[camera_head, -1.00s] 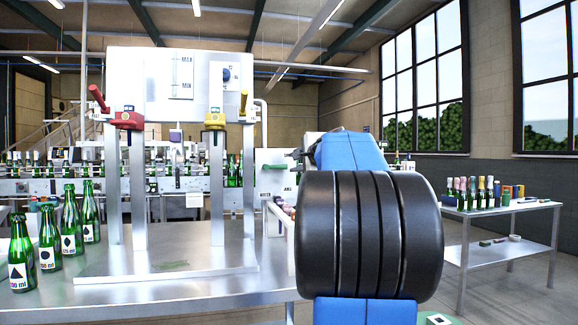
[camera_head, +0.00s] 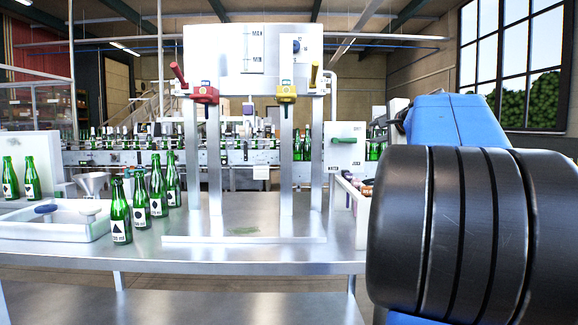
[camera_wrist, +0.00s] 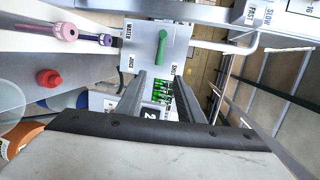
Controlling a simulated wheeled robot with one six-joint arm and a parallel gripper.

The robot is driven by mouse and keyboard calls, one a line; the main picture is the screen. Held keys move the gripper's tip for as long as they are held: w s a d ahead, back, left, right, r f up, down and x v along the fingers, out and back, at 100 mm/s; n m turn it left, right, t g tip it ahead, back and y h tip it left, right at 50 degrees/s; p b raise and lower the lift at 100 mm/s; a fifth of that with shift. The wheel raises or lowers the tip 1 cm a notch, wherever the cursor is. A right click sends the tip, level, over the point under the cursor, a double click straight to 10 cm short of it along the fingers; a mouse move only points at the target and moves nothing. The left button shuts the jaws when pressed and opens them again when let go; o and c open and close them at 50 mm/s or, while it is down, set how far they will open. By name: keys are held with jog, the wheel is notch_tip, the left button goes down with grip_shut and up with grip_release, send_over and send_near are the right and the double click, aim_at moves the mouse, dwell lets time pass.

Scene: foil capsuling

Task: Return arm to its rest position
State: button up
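My gripper (camera_wrist: 158,82) shows in the wrist view with its two grey fingers apart. Only distant background shows between them, so it is open and empty. The fingers point towards a white control box (camera_wrist: 170,62) with a green lever, and no contact is visible. In the head view, my arm, a blue link and a large black ribbed cylinder, fills the right side; the gripper is hidden or out of frame there.
A steel table (camera_head: 100,254) holds a two-column machine (camera_head: 252,60) with red (camera_head: 204,94) and yellow (camera_head: 287,92) clamps. Green bottles (camera_head: 156,190) and a white tray (camera_head: 62,233) stand left. The control box (camera_head: 345,145) is beside my arm. A red knob (camera_wrist: 48,78) shows in the wrist view.

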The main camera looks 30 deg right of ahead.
jog(key=a+f+n+g+y, duration=0.1)
jog(key=a+f+n+y, duration=0.15)
jog(key=a+f, duration=0.6)
jog(key=s+a+f+n+g+y, duration=0.15)
jog(key=a+f+n, duration=0.3)
jog(key=a, duration=0.65)
jog(key=a+f+n+g+y, duration=0.2)
jog(key=a+f+n, duration=0.1)
jog(key=a+f, duration=0.6)
jog(key=s+a+f+n+g, duration=0.2)
jog(key=s+a+f+n, duration=0.4)
jog(key=s+f, duration=0.5)
jog(key=s+a+f+n+g, duration=0.3)
jog(key=s+a+f+n, duration=0.3)
jog(key=f, duration=0.8)
jog(key=s+a, duration=0.3)
jog(key=s, duration=0.1)
jog(key=shift+s+a+h, duration=0.25)
jog(key=shift+s+h, duration=0.05)
jog(key=shift+s, duration=0.05)
jog(key=shift+r+g, duration=0.1)
jog(key=shift+g, duration=0.15)
